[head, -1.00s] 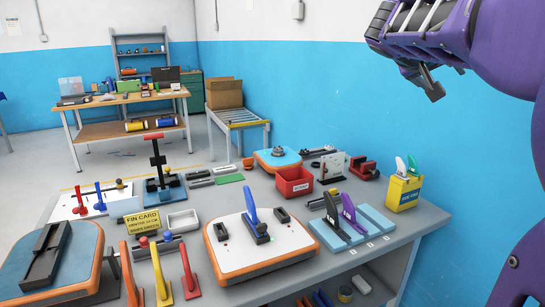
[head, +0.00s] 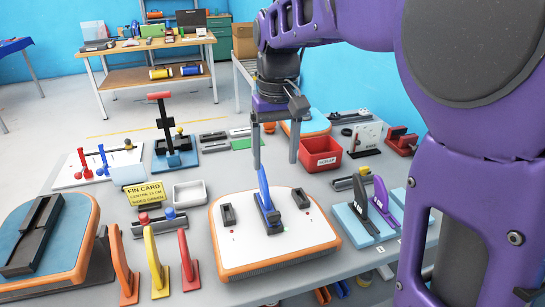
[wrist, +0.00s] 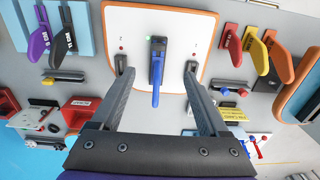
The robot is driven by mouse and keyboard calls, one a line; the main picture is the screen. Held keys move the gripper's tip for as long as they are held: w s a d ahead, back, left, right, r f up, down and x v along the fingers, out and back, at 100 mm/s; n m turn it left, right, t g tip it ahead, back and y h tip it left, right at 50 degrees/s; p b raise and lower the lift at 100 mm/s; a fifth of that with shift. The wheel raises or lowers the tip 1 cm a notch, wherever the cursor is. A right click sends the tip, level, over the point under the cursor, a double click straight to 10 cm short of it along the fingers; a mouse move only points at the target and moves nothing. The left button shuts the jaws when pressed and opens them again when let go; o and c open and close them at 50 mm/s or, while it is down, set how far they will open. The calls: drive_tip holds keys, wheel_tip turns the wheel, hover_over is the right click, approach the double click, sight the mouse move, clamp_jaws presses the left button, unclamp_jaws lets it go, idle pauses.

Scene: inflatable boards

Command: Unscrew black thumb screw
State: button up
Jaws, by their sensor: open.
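The white board with an orange edge (head: 240,259) lies on the workbench. A blue fin (head: 264,190) stands upright in a dark box (head: 268,215) at the board's middle; the fin also shows in the wrist view (wrist: 156,82). Smaller black boxes (head: 228,215) and (head: 301,198) sit on either side of it. I cannot pick out the black thumb screw for certain; it is too small or hidden. My gripper (head: 275,160) is open and empty, fingers pointing down above the bench, near the board's far edge. In the wrist view its fingers (wrist: 158,74) frame the blue fin without touching it.
Orange, yellow and red fins (head: 156,262) stand at the front left. Dark and purple fins (head: 383,205) stand on light blue blocks at right. A red bin (head: 321,155), yellow FIN CARD sign (head: 143,196) and white tray (head: 189,194) are near the board. Another board (head: 66,225) lies at left.

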sight(274, 214)
wheel_tip(274, 214, down, 16)
drive_tip(key=shift+a+f+b, duration=0.1)
drive_tip(key=shift+f+b, duration=0.05)
drive_tip(key=shift+b, duration=1.1)
clamp_jaws()
drive_tip(key=c, duration=0.7)
unclamp_jaws()
clamp_jaws()
drive_tip(key=n, duration=0.3)
drive_tip(key=shift+n, duration=0.3)
